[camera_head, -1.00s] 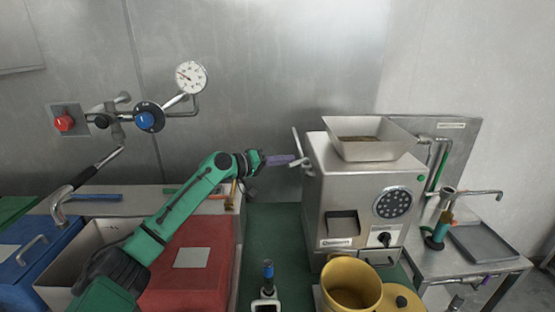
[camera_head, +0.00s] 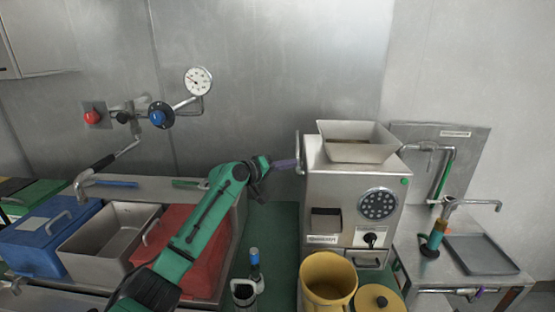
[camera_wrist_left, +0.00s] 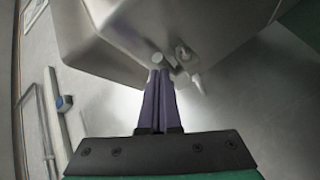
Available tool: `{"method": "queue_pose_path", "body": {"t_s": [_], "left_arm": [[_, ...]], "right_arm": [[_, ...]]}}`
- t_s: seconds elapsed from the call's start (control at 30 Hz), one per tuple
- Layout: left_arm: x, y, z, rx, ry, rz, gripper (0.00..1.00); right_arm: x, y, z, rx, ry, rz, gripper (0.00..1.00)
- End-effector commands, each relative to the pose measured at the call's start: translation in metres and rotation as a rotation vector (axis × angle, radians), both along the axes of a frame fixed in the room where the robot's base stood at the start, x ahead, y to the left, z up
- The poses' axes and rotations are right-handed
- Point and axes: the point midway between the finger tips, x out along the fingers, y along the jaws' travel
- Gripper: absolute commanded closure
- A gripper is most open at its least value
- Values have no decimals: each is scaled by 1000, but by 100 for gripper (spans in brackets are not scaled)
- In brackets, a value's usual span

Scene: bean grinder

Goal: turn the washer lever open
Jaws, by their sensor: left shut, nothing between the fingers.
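My left gripper (camera_head: 285,164) has purple fingers. They are shut with nothing between them, at the upper left side of the steel grinder (camera_head: 345,195), close to its upright side handle (camera_head: 298,152). The left wrist view shows the closed fingers (camera_wrist_left: 158,75) pointing at the grinder's metal side, near a round pin and a small knob (camera_wrist_left: 186,55); contact cannot be told. At the right, a washing stand has a curved tap (camera_head: 470,203) and a pipe with a small purple part (camera_head: 477,293) below. Which part is the washer lever is not clear. My right gripper is not in view.
A yellow pot (camera_head: 327,285) and a yellow lid (camera_head: 378,300) are in front of the grinder. Red, steel and blue (camera_head: 45,235) bins are at the left. A gauge (camera_head: 198,80) and blue valve knob (camera_head: 158,117) are on the back wall.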

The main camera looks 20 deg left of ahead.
Motion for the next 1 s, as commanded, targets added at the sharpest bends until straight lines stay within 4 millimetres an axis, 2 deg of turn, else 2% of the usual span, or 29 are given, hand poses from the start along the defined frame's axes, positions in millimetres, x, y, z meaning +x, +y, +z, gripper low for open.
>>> {"method": "queue_pose_path", "body": {"t_s": [0.3,1.0], "left_arm": [[-1,-11,0,-2,1,-3,100],[-1,-17,-1,-1,7,-11,100]], "right_arm": [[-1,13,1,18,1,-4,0],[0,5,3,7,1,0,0]]}}
